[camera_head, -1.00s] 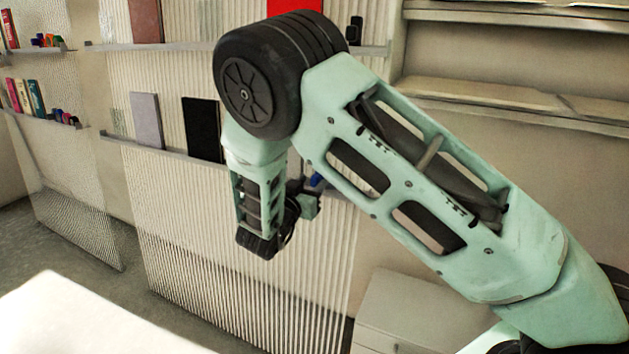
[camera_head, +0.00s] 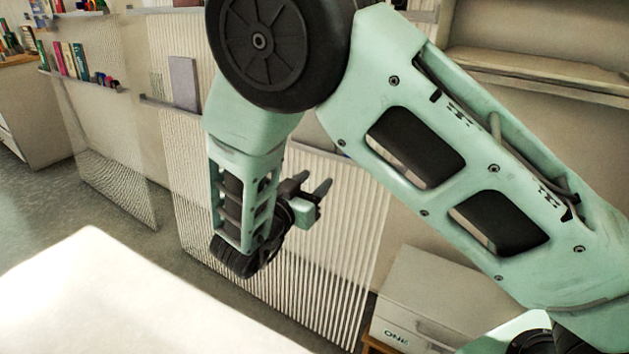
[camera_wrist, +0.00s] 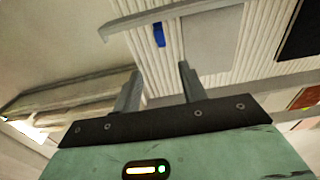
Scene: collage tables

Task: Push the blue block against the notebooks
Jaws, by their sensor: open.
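The small blue block (camera_wrist: 159,34) shows in the wrist view, upright at the ledge (camera_wrist: 180,12) on the ribbed wall panel. A grey notebook (camera_wrist: 213,40) is to its right there, with a narrow strip of panel between them. A black notebook (camera_wrist: 300,32) is farther right. My gripper (camera_wrist: 158,82) is open and empty, its fingers apart and short of the block in the picture. In the head view my gripper (camera_head: 314,184) is in front of the panel. One grey notebook (camera_head: 184,84) shows left of my arm, which hides much of the ledge.
A white table top (camera_head: 90,300) fills the lower left. A white drawer box (camera_head: 430,300) stands at lower right. Books (camera_head: 68,60) line a ledge at far left. In the wrist view a red-orange item (camera_wrist: 306,98) is by another ledge. Shelves (camera_head: 540,72) are at upper right.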

